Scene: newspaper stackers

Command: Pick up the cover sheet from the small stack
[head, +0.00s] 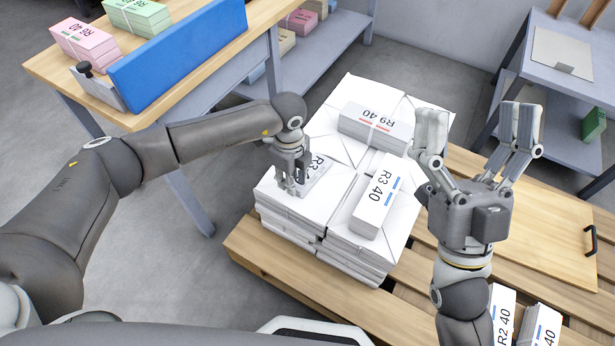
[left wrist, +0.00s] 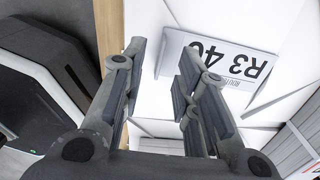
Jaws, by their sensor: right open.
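The cover sheet (head: 318,178), a flat pale sheet marked R3 40, lies on top of the white bundles (head: 289,207) on the pallet. My left gripper partly hides it in the head view. In the left wrist view the sheet (left wrist: 232,66) shows beyond the fingers, its text upside down. My left gripper (head: 291,186) points down over the sheet's left part. Its fingers (left wrist: 160,85) are apart with nothing seen between them; whether they touch the sheet is unclear. My right gripper (head: 477,138) is raised at the right, fingers spread and empty.
Bundles marked R9 40 (head: 374,127) and R3 40 (head: 377,196) lie on the same white pile. The wooden pallet (head: 318,288) carries it. A wooden table (head: 55,72) with a blue panel (head: 180,56) stands at the left, a grey table (head: 548,68) at the right.

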